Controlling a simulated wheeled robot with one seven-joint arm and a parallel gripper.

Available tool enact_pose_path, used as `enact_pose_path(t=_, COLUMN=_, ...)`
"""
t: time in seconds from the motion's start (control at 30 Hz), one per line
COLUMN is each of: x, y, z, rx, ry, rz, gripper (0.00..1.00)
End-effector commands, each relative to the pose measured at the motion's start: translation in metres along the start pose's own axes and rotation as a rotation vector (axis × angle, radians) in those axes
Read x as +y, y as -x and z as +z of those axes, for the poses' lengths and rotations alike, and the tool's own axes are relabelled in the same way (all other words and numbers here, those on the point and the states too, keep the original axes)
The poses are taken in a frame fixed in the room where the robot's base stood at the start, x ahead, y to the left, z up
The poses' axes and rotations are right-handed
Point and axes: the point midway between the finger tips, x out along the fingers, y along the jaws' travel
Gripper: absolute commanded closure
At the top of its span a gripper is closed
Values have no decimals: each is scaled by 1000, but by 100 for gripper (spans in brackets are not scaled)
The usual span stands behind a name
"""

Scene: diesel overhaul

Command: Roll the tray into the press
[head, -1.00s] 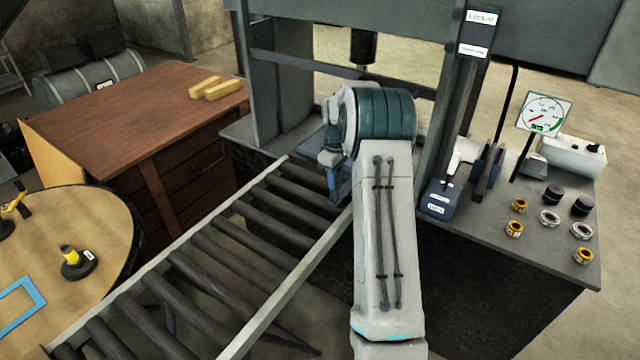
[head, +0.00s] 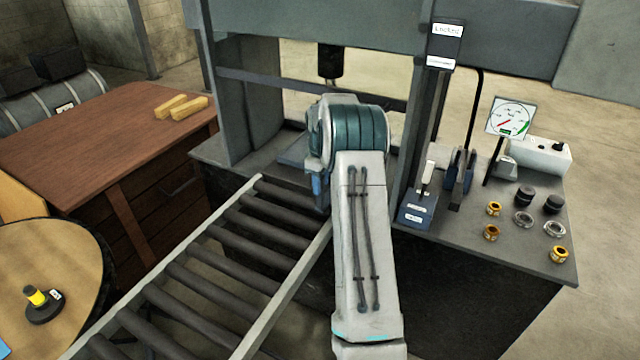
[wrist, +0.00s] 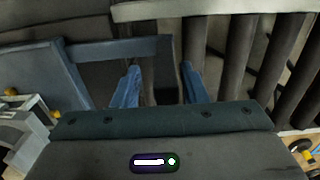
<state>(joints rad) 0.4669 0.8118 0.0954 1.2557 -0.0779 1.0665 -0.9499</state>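The blue-grey tray (wrist: 42,80) shows at the left of the wrist view, with a flat bar handle (wrist: 120,50) reaching right from it. In the head view a strip of the tray (head: 294,151) shows inside the press (head: 240,95), left of my arm's wrist; the arm hides the rest. My gripper (wrist: 161,70) has its two blue fingers apart, at the handle's right end. The handle's end bar lies between them, nearer the right finger, with a gap to the left finger. I cannot tell whether the right finger touches it.
A roller conveyor (head: 235,247) leads up to the press bed. A brown workbench (head: 95,150) and a round table (head: 75,245) stand left. Right of the press, a side table (head: 470,240) holds a gauge (head: 510,118) and several small rings.

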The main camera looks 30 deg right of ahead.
Motion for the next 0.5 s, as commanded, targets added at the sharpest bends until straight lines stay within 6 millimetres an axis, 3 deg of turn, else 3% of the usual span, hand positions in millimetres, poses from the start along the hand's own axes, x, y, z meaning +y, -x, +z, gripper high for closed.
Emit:
enact_pose_path(t=0.33, x=-2, y=0, z=1, rx=-5, ry=1, rz=-6, gripper=58)
enact_pose_path(t=0.5, x=-1, y=22, z=1, rx=-3, ry=0, rz=-3, gripper=58)
